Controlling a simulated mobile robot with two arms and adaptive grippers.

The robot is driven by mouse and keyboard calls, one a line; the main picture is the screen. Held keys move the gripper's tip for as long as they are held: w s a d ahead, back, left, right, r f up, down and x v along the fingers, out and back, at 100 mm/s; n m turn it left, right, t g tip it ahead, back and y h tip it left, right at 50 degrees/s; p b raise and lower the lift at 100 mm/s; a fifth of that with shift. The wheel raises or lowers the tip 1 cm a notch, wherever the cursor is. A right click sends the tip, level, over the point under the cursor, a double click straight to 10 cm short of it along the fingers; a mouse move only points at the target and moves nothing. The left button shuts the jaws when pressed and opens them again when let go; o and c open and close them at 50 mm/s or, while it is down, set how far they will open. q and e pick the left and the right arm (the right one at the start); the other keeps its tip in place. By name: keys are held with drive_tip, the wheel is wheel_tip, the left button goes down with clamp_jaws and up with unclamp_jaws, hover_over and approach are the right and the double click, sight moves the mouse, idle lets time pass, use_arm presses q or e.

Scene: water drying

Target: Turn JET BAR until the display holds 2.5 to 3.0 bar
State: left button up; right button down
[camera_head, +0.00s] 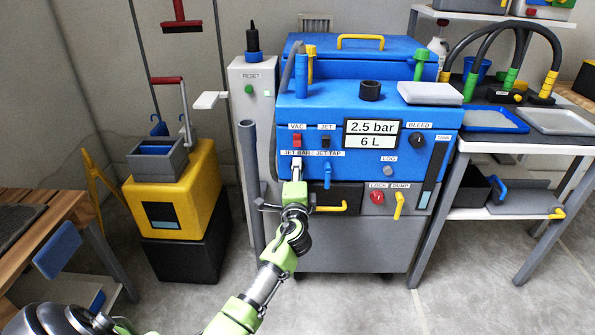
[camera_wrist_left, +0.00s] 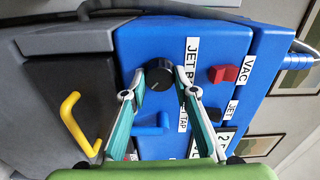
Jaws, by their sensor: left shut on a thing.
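The blue machine (camera_head: 335,105) has a display (camera_head: 372,134) that reads 2.5 bar and 6 L. The JET BAR knob (camera_wrist_left: 159,75) is round and black with a pale mark; in the head view my gripper hides it below its label. My left gripper (camera_head: 295,170) comes up to it from below. In the left wrist view my left gripper (camera_wrist_left: 160,82) has its two fingertips on either side of the knob, shut on it. My right gripper is not in view.
The blue JET TAP lever (camera_head: 327,174) is just right of my gripper. The red VAC switch (camera_head: 297,141) and black JET switch (camera_head: 326,140) sit above. A yellow drawer handle (camera_head: 331,208), red LOCK knob (camera_head: 376,197) and yellow DUMP lever (camera_head: 399,206) are lower down.

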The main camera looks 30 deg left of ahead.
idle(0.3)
use_arm(q)
drive_tip(key=o, duration=1.1)
drive_tip(key=v, duration=1.2)
drive_tip(key=shift+s, duration=0.1)
